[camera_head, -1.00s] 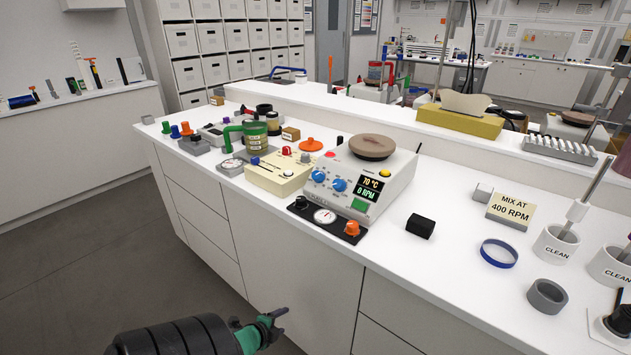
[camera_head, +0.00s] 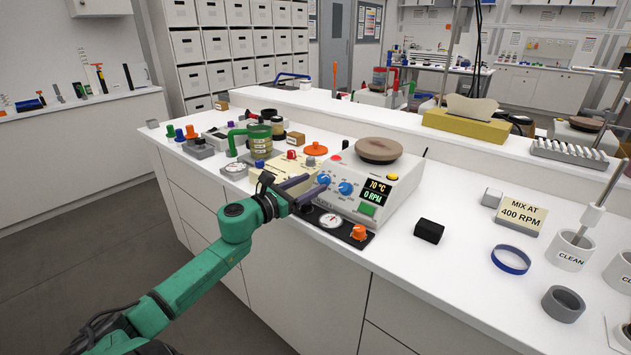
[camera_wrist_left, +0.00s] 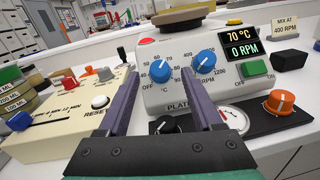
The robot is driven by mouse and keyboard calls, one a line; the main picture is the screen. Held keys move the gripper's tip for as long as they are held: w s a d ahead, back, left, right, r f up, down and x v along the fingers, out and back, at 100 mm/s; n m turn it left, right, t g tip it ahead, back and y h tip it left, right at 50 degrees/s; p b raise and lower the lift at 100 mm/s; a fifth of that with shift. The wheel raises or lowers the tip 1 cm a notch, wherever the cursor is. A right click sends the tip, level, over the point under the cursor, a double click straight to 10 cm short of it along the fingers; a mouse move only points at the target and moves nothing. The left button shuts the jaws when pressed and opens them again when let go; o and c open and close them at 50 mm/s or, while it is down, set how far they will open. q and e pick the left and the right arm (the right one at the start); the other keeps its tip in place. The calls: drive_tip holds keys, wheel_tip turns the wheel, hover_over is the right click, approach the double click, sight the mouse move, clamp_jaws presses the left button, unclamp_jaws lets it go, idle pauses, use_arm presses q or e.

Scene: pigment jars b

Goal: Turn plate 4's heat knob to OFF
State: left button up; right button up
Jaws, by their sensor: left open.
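The hot plate (camera_head: 365,208) has a white body, a brown round top and a display reading 70 °C and 0 RPM. Its blue heat knob (camera_wrist_left: 161,70) is the left one of two, with a °C scale and OFF at lower left. It also shows in the head view (camera_head: 324,179). My left gripper (camera_head: 314,186) is open and empty in front of the panel. In the wrist view its two fingers stand left and right of the heat knob, seemingly short of it. The plate's number is hidden. My right gripper is out of view.
The blue RPM knob (camera_wrist_left: 203,64) is close right of the right finger. A cream box (camera_wrist_left: 70,112) with levers and a RESET button stands left. A black strip with a dial and orange knob (camera_head: 358,232) lies in front. A black block (camera_head: 429,231) lies to the right.

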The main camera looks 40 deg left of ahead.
sight(323, 179)
use_arm(q)
drive_tip(key=shift+w, duration=1.2)
drive_tip(key=shift+d, duration=0.1)
clamp_jaws()
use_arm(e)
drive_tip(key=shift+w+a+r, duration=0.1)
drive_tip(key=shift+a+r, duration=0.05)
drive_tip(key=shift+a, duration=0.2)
